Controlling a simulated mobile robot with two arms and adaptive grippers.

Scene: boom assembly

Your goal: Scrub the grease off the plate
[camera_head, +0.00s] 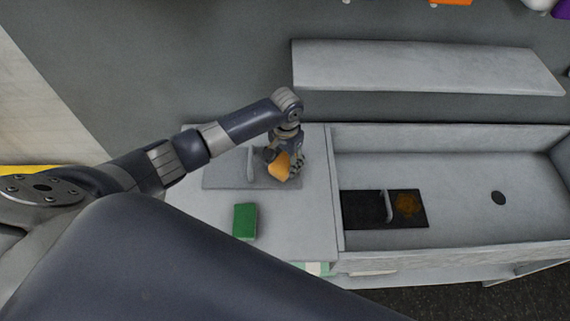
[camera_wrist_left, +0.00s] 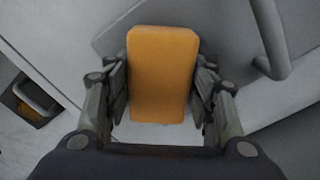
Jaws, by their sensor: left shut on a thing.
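My left gripper (camera_head: 281,172) is shut on an orange sponge-like block (camera_head: 279,166), above the counter beside the sink. In the left wrist view the orange block (camera_wrist_left: 162,75) sits between both fingers. A dark rectangular plate (camera_head: 362,209) with a raised handle lies in the left part of the sink, with a brown greasy patch (camera_head: 408,205) on its right half. The plate also shows at the lower left of the left wrist view (camera_wrist_left: 18,98). My right gripper is not in view.
A green sponge (camera_head: 244,222) lies on the counter (camera_head: 300,225). A grey plate with a handle (camera_head: 222,177) lies behind it, partly under my gripper. The sink's raised wall (camera_head: 338,200) separates the counter from the basin.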

